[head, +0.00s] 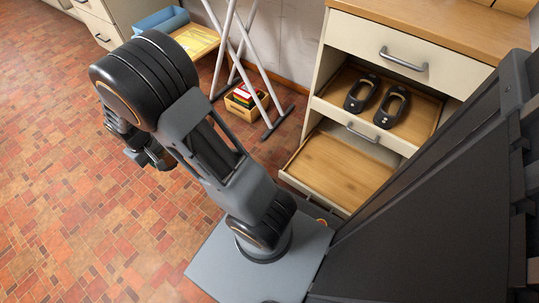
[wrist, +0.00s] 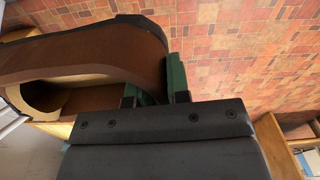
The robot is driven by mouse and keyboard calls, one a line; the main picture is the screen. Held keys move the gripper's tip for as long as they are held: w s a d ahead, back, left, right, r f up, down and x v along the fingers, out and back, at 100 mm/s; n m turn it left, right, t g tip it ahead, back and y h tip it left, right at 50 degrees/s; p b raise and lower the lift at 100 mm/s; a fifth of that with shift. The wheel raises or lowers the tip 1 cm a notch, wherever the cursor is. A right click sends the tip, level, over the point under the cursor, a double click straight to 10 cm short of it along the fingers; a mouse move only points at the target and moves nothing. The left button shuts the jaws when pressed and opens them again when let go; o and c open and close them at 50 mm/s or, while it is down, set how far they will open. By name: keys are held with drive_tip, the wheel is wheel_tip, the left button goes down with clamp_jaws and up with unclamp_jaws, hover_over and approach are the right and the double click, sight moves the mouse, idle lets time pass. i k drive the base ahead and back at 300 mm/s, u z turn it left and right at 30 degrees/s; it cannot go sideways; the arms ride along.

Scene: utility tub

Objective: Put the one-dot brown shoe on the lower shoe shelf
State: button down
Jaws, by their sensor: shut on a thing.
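My gripper (wrist: 153,90) is shut on a brown shoe (wrist: 105,50) with a dark sole edge. The shoe fills the upper left of the wrist view, and its open top faces lower left. No dot mark shows on it. In the head view my gripper (head: 150,158) is mostly hidden behind my arm, over the floor left of the cabinet, and the shoe cannot be made out. The lower shoe shelf (head: 340,168), a bare wooden board, is pulled out and empty at the cabinet's bottom. The upper shelf (head: 423,117) holds two dark shoes (head: 377,101).
A white folding rack (head: 228,45) stands left of the cabinet (head: 350,33), with a small box of red and yellow items (head: 246,98) at its foot. A blue bin (head: 160,20) is farther back. The tiled floor (head: 70,190) at left is clear.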

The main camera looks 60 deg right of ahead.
sight(322, 164)
drive_tip(key=i, duration=1.3)
drive_tip(key=z, duration=3.95)
